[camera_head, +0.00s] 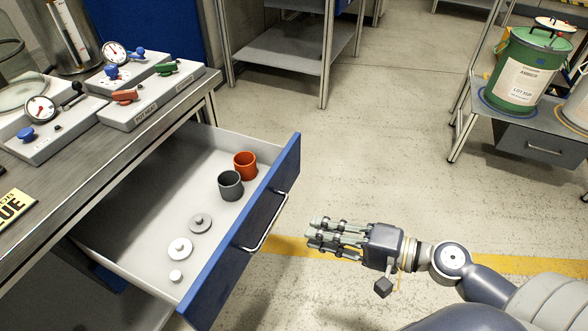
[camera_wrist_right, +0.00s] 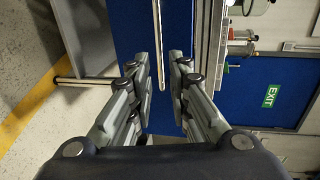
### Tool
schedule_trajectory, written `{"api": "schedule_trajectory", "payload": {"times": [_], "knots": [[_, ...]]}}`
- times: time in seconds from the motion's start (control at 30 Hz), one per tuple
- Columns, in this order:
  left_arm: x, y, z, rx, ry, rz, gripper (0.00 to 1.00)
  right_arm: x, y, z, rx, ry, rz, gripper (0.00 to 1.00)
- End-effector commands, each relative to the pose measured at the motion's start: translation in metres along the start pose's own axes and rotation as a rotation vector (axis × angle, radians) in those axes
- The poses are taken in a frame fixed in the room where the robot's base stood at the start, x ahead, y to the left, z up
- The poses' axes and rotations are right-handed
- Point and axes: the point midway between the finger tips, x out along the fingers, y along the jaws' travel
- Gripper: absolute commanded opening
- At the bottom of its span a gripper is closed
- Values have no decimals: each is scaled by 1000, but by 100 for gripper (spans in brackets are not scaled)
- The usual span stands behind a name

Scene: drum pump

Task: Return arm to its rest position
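My right gripper (camera_head: 322,237) is in the air to the right of an open blue-fronted drawer (camera_head: 238,262), apart from its metal handle (camera_head: 266,222). In the right wrist view the fingers of my right gripper (camera_wrist_right: 160,75) stand apart with nothing between them, and the blue drawer front (camera_wrist_right: 139,30) shows beyond them. My left gripper is not in view.
The drawer holds an orange cup (camera_head: 245,165), a dark grey cup (camera_head: 230,186) and several small round parts. The workbench (camera_head: 110,150) above carries boxes with valves and gauges. A green drum (camera_head: 522,75) stands on a table at the right. The floor between is clear.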

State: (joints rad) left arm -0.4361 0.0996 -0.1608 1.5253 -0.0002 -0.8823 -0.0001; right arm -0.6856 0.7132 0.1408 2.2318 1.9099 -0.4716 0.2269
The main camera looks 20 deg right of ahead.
Motion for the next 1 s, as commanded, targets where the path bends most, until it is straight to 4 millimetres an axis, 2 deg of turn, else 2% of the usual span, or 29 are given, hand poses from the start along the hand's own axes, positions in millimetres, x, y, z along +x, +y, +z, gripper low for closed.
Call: {"api": "schedule_trajectory", "payload": {"times": [0.2,0.27,0.33,0.47,0.5,0.67,0.8,1.0], "knots": [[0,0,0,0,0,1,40,1,6,-1,-12,4,12,18],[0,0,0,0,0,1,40,2,17,-3,-36,10,34,18],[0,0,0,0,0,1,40,3,38,-5,-83,21,78,18],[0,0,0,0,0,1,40,6,97,-8,-203,30,211,18],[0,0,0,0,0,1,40,7,118,-8,-243,27,259,18],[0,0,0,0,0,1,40,8,197,0,-389,-10,455,18],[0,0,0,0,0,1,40,5,263,15,-507,-78,631,18],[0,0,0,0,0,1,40,-2,344,44,-671,-225,871,18]]}}
